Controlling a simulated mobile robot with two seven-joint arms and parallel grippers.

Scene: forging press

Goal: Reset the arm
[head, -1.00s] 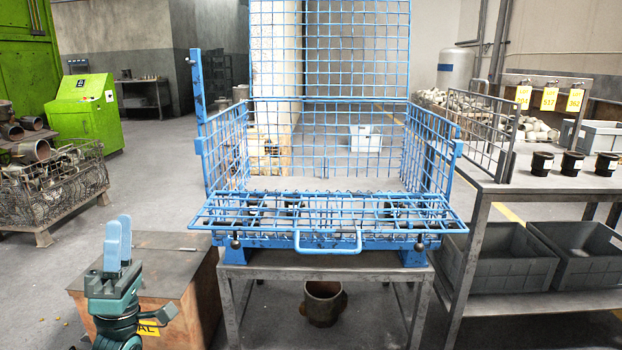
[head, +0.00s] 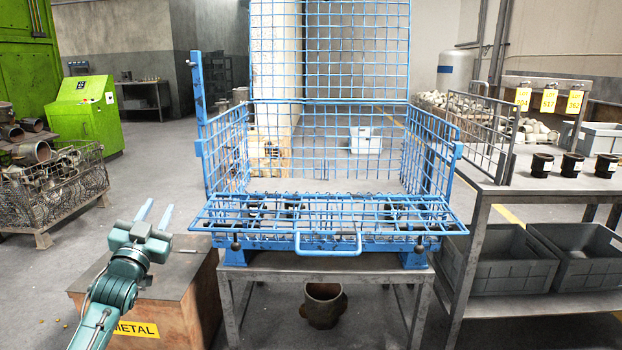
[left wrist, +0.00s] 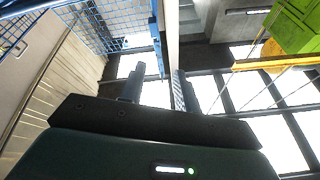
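My left gripper (head: 154,212) is in the head view at the lower left, in front of the wooden box. Its two pale blue fingers stand apart with nothing between them, pointing up and away. In the left wrist view the fingers (left wrist: 155,90) also show apart and empty, with ceiling lights beyond. My right gripper is not in view.
A blue wire cage (head: 328,243) with its front flap folded down stands on a metal table (head: 250,271). A wooden box marked METAL (head: 180,308) is beside my left arm. A side table (head: 560,188) at the right bears black cups. Open floor lies at the left.

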